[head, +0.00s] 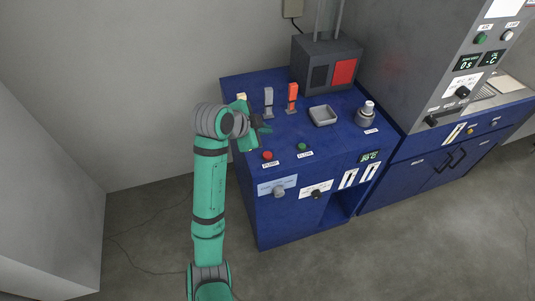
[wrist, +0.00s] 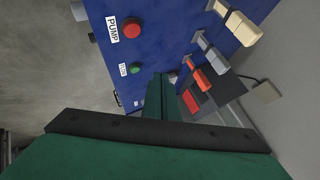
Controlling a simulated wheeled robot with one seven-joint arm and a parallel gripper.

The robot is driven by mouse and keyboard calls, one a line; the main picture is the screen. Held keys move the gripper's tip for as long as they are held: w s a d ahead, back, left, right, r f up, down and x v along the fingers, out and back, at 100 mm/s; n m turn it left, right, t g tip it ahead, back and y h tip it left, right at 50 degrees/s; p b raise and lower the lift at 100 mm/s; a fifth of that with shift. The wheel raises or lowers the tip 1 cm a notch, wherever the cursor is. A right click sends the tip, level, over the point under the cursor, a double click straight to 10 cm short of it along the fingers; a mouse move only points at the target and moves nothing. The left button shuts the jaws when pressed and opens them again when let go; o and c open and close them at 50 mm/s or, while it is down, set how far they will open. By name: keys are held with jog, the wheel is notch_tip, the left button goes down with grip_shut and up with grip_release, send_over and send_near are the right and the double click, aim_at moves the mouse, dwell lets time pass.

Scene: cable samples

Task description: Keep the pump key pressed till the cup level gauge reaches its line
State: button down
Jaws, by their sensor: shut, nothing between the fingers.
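The pump key is a red round button (head: 267,155) on the blue console's top, near its front edge. In the wrist view the red button (wrist: 132,28) has a label reading PUMP beside it. My gripper (head: 264,127) is shut and empty, above the console behind the red button and apart from it. In the wrist view my gripper's green fingers (wrist: 160,95) point away from the red button. Two upright white strips (head: 348,178) on the console front may be gauges; I cannot read a level or line on them.
A green button (head: 302,147) sits right of the red one. Grey (head: 268,101) and orange (head: 292,97) levers stand behind my gripper. A grey tray (head: 322,115) and a white-topped cylinder (head: 366,110) are farther right. Knobs (head: 279,191) are on the front. The floor in front is clear.

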send_over(265, 157)
notch_tip(265, 157, down, 8)
jog(key=shift+w+f, duration=0.15)
jog(key=shift+d+f, duration=0.15)
jog(key=shift+f, duration=0.05)
dwell(0.3)
jog(key=shift+a, duration=0.2)
jog(key=shift+d, duration=0.1)
dwell(1.1)
jog(key=shift+f, duration=0.15)
dwell(0.5)
jog(key=shift+f, duration=0.3)
